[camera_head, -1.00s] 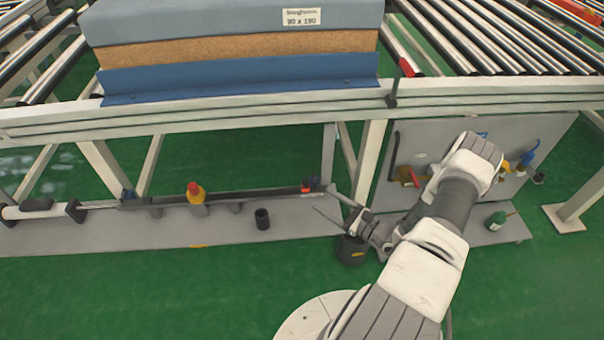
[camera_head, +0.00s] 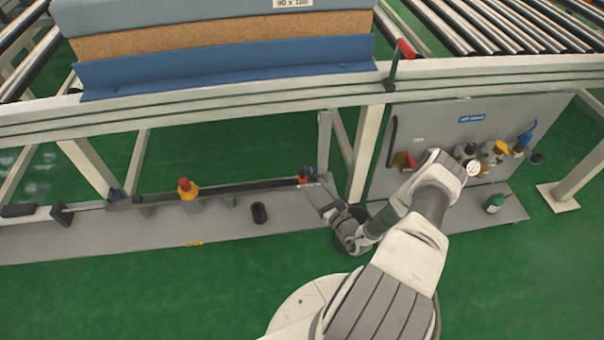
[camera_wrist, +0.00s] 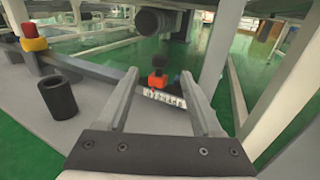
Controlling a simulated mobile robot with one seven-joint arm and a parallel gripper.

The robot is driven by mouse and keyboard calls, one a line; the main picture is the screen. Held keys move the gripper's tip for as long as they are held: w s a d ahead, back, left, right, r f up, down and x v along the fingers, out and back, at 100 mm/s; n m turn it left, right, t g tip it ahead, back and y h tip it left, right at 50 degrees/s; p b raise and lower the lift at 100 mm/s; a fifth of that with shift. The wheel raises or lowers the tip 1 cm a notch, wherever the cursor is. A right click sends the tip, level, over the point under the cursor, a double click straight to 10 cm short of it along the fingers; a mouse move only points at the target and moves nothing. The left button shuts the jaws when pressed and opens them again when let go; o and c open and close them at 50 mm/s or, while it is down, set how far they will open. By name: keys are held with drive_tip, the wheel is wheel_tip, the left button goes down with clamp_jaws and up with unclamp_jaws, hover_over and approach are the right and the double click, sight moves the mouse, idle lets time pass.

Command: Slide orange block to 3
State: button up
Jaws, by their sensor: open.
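The orange block (camera_head: 302,180) is small and sits at the right end of a dark rail on the low grey shelf. In the wrist view the orange block (camera_wrist: 157,80) shows between the two fingers, beyond their tips, with a dark knob above it. A white scale strip (camera_wrist: 164,98) with small numbers lies just in front of it; I cannot read which mark the block is at. My gripper (camera_wrist: 160,73) is open and empty. In the head view my gripper (camera_head: 318,190) is close to the block, at its lower right; contact cannot be told.
A yellow and red knob (camera_head: 187,189) stands farther left on the rail. A black cup (camera_head: 259,212) stands on the shelf. A dark bucket (camera_head: 349,238) is beside my wrist. A tool board (camera_head: 437,125) stands right.

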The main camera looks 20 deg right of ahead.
sight(304, 174)
drive_tip(key=w, duration=0.2)
drive_tip(key=w+b, duration=0.1)
drive_tip(key=w, duration=0.2)
drive_tip(key=w+a+b, duration=0.1)
drive_tip(key=w, duration=0.2)
drive_tip(key=shift+w, duration=0.2)
clamp_jaws()
idle(1.1)
